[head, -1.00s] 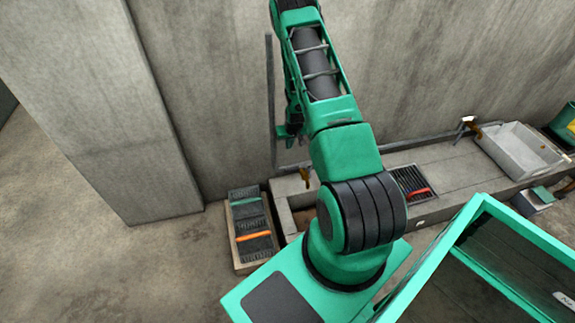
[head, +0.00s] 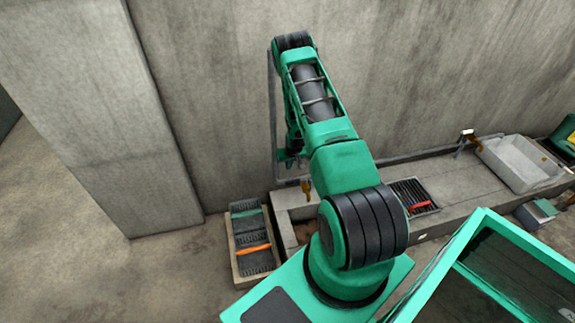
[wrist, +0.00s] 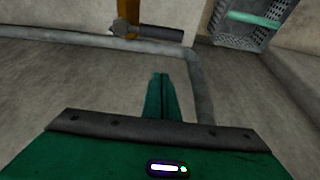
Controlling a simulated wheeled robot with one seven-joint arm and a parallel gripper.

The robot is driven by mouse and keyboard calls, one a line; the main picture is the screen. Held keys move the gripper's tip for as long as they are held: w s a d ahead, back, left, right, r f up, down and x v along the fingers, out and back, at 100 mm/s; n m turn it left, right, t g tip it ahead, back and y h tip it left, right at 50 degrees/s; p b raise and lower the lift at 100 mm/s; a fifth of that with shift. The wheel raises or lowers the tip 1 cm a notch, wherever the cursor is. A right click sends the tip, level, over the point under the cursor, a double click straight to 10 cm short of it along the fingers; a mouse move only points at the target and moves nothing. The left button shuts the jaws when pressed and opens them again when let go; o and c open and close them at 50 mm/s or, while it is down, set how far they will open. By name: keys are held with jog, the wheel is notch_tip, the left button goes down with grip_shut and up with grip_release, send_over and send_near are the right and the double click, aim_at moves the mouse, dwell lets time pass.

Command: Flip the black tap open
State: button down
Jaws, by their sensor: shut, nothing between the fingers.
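A brass tap (head: 306,188) stands by the wall above the left end of a concrete trough. In the wrist view a tap's brass body (wrist: 132,6) and its dark lever (wrist: 158,34) show at the top; the lever lies roughly crosswise. My gripper (wrist: 160,76) has its green fingers together with nothing between them. The fingertips point toward the lever, with a visible gap in the picture. In the head view my gripper (head: 288,158) is small and dark near the wall, just left of and above the brass tap; its fingers are hard to make out there.
A grey pipe (wrist: 90,42) runs along the wall and bends down beside my fingers. A crate (head: 236,262) with teal and orange bars stands left of the trough. A second tap (head: 467,135) and a pale basin (head: 520,163) are farther right. Floor at left is clear.

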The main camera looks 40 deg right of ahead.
jog(key=shift+s+a+f, duration=0.15)
jog(key=shift+s+f, duration=0.2)
jog(key=shift+f, duration=0.45)
jog(key=shift+s+a+f, duration=0.2)
jog(key=shift+s+f, duration=0.2)
jog(key=shift+f, duration=0.4)
jog(key=shift+s+a+f, duration=0.15)
jog(key=shift+s+f, duration=0.2)
jog(key=shift+f, duration=0.45)
